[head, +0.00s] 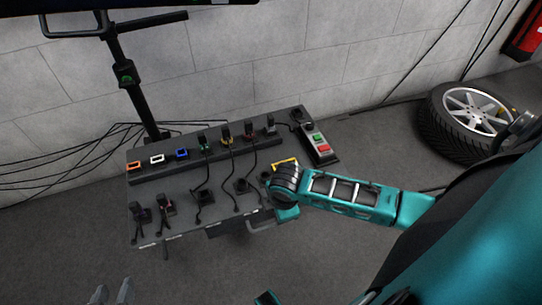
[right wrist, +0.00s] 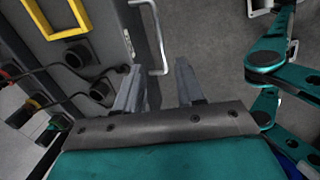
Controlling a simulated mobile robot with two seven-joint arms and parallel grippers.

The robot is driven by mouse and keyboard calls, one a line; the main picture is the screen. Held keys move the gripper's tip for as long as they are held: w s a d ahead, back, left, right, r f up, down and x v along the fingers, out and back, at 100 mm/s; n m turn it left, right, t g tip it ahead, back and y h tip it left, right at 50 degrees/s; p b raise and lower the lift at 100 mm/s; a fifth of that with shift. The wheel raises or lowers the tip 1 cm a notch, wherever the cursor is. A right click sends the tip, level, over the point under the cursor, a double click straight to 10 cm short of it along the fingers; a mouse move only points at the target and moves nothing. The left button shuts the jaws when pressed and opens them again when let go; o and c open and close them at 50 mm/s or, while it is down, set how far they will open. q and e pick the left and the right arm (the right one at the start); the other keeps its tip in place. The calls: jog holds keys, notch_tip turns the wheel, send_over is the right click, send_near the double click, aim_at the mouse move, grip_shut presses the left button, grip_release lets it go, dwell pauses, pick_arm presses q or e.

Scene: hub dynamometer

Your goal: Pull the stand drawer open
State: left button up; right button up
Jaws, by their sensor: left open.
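The dark grey stand (head: 175,222) is in the middle of the head view. The drawer (head: 226,231) shows as a dark box under its front edge, with a pale bar handle (head: 264,231) at its right. Whether it stands open at all I cannot tell. In the right wrist view the handle (right wrist: 158,40) lies just ahead of my right gripper (right wrist: 158,88), whose two fingers are apart with nothing between them. In the head view the right gripper's fingers are hidden behind its wrist. My left gripper (head: 112,292) is open and empty at the bottom edge, away from the stand.
Several plugs and cables lie on the stand top, with a yellow frame (head: 286,163) near its right side. A control box (head: 318,144) with red and green buttons sits at the right. The floor before the stand is clear.

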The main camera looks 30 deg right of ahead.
aim_at(275, 225)
jog(key=f+b, duration=0.1)
jog(key=f, duration=0.2)
jog(key=w+f+b, duration=0.1)
jog(key=f+b, duration=0.1)
jog(key=f, duration=0.2)
jog(key=w+f+b, duration=0.1)
jog(key=f+b, duration=0.1)
jog(key=f, duration=0.2)
jog(key=shift+d, duration=0.25)
jog(key=shift+c, duration=0.2)
jog(key=shift+c, duration=0.7)
grip_shut()
